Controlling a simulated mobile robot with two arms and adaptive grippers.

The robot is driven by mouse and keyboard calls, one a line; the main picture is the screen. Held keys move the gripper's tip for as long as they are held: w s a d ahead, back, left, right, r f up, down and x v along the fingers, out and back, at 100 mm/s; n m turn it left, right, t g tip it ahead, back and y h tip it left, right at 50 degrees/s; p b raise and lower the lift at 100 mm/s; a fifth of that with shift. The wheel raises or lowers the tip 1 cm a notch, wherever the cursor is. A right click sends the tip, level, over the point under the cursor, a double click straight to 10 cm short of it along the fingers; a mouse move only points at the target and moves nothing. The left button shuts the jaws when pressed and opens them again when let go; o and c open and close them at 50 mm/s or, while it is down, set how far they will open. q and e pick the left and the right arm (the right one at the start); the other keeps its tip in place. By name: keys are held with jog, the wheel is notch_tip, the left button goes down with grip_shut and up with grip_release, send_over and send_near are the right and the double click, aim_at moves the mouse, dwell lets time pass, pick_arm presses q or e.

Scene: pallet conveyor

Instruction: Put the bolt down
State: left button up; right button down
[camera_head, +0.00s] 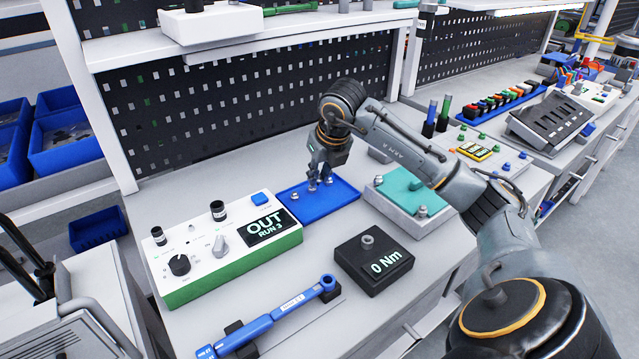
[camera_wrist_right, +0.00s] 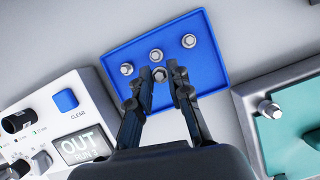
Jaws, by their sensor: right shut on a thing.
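My right gripper (camera_head: 319,182) is low over the blue tray (camera_head: 342,194). In the right wrist view the gripper (camera_wrist_right: 159,68) has its fingers closed around a bolt (camera_wrist_right: 160,75), seen head-on. The blue tray (camera_wrist_right: 205,75) lies beneath it. Three other bolts are on the tray: one just beyond the fingertips (camera_wrist_right: 156,55), one to the right (camera_wrist_right: 189,40) and one to the left (camera_wrist_right: 127,69). I cannot tell whether the held bolt touches the tray. My left gripper is not in view.
A white-and-green control box (camera_head: 205,255) showing "OUT RUN 3" adjoins the tray's left side. A grey block with a teal top (camera_head: 405,190) stands to the right. A black "0 Nm" unit (camera_head: 373,262) and a blue torque wrench (camera_head: 275,318) are in front.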

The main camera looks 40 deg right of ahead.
jog(key=shift+f, duration=1.45)
jog(key=shift+f, duration=0.2)
jog(key=c, duration=1.3)
grip_release()
jog(key=shift+o, duration=0.2)
jog(key=shift+s+r, duration=0.1)
jog(key=shift+r, duration=0.4)
jog(key=v, duration=1.1)
jog(key=shift+s+r, duration=0.2)
